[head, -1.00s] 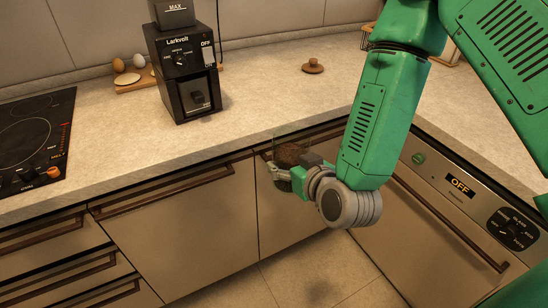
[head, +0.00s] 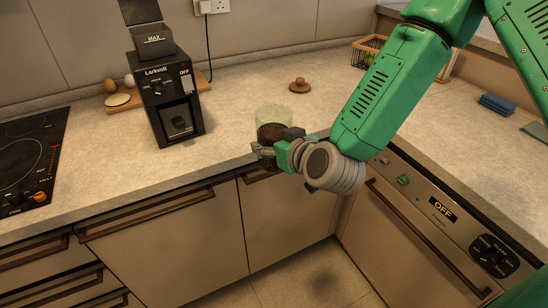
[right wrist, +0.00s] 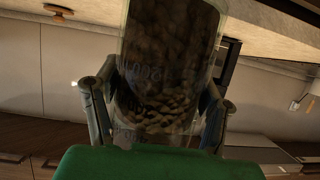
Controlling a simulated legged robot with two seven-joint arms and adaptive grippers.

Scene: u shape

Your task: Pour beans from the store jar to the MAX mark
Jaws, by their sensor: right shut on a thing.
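The store jar (head: 273,117) is clear glass with dark beans in its lower part. My right gripper (head: 268,150) is shut on it and holds it at the counter's front edge, roughly upright. In the right wrist view the jar (right wrist: 170,60) fills the middle between the two fingers (right wrist: 155,105), with beans visible through the glass. The black Larkvolt grinder (head: 165,95) stands on the counter to the left of the jar. Its hopper (head: 153,40) on top carries the MAX mark, and a dark lid-like panel stands above it. The hopper's inside is hidden. My left gripper is not in view.
A wooden lid (head: 299,86) lies on the counter behind the jar. Eggs on a wooden board (head: 125,101) sit behind the grinder. A hob (head: 30,160) is at the left. A wire basket (head: 370,50) and blue cloth (head: 497,104) are at the right. Counter between jar and grinder is clear.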

